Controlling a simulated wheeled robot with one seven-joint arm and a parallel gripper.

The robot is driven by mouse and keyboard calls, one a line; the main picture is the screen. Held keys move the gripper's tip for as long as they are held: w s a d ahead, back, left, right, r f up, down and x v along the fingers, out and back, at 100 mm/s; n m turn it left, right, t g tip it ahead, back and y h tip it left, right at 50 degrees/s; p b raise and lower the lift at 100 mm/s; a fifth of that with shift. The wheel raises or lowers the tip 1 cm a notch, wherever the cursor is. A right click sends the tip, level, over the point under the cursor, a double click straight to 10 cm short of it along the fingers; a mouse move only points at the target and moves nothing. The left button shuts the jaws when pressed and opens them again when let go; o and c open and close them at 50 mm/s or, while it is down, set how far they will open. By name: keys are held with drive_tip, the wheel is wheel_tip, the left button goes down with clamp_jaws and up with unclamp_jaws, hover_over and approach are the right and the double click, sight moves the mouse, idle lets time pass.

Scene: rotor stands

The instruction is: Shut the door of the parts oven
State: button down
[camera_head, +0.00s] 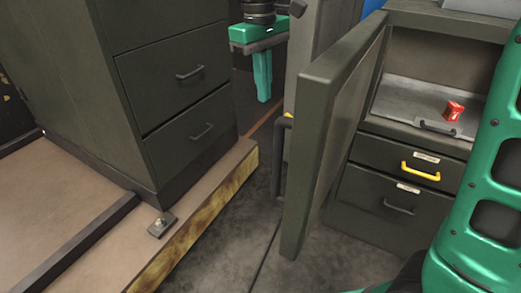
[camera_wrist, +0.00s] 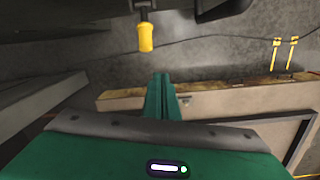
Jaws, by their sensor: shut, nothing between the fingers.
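A dark bar handle (camera_head: 281,155) is on the door's left face. My gripper (camera_head: 263,98) is shut and empty, fingers pointing down, beyond and left of the door, apart from it. In the wrist view the shut fingers (camera_wrist: 161,85) are over the floor, and a yellow-tipped part (camera_wrist: 146,37) hangs ahead of them; I cannot tell what it belongs to.
A red block (camera_head: 453,110) lies inside the compartment. Below are drawers with a yellow handle (camera_head: 420,171) and a dark handle (camera_head: 398,207). A dark drawer cabinet (camera_head: 175,90) stands at left on a low platform with a worn yellow edge (camera_head: 205,210). Floor between platform and door is clear.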

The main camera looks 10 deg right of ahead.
drive_tip(key=s+a+f+g+h, duration=0.1)
drive_tip(key=s+a+f+g, duration=0.15)
drive_tip(key=s+a, duration=0.3)
drive_tip(key=s+d+f, duration=0.4)
drive_tip(key=s+f, duration=0.1)
drive_tip(key=f, duration=0.5)
drive_tip(key=shift+s+d+f+n, duration=0.15)
drive_tip(key=shift+s+n, duration=0.15)
drive_tip(key=shift+s, duration=0.1)
